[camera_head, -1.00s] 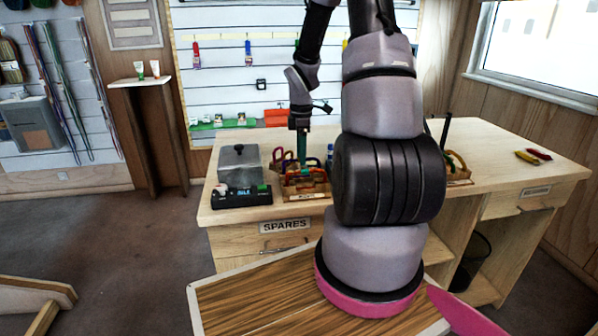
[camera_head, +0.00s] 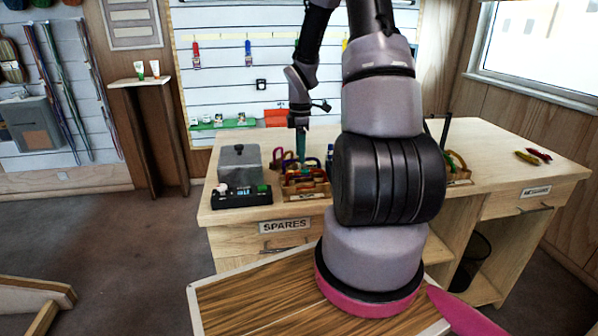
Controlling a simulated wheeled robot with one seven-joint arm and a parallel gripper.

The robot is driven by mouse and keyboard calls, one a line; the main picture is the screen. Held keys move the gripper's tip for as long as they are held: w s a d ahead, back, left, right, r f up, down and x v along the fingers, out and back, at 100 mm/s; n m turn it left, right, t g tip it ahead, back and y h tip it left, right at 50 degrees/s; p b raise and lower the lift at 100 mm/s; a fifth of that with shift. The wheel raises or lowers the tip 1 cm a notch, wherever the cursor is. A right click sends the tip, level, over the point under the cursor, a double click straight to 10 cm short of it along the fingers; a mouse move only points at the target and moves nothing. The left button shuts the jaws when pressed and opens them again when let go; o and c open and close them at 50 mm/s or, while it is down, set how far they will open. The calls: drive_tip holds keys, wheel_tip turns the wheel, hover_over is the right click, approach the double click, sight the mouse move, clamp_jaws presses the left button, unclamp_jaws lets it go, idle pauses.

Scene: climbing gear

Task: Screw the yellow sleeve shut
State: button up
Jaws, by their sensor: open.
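My gripper (camera_head: 300,158) hangs pointing down over the crate of carabiners (camera_head: 306,190) on the workbench. Its teal fingers are small in the picture. They are open, with their tips at or just above the gear in the crate. Several coloured carabiners stand in the crate, some greenish, red and purple. The yellow sleeve cannot be made out; it is too small or hidden by the gripper and the gear. Whether the fingers touch anything cannot be told.
A grey metal box (camera_head: 240,163) and a black device (camera_head: 241,197) stand left of the crate. Another crate (camera_head: 459,174) is partly hidden behind my arm.

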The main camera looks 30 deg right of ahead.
drive_tip(key=shift+w+f, duration=0.1)
drive_tip(key=shift+f, duration=1.3)
drive_tip(key=shift+s+a, duration=0.2)
drive_tip(key=shift+s, duration=0.55)
drive_tip(key=shift+r, duration=0.1)
drive_tip(key=shift+d+r, duration=0.1)
drive_tip(key=shift+r, duration=1.25)
drive_tip(key=shift+w+d, duration=0.2)
drive_tip(key=shift+w, duration=0.5)
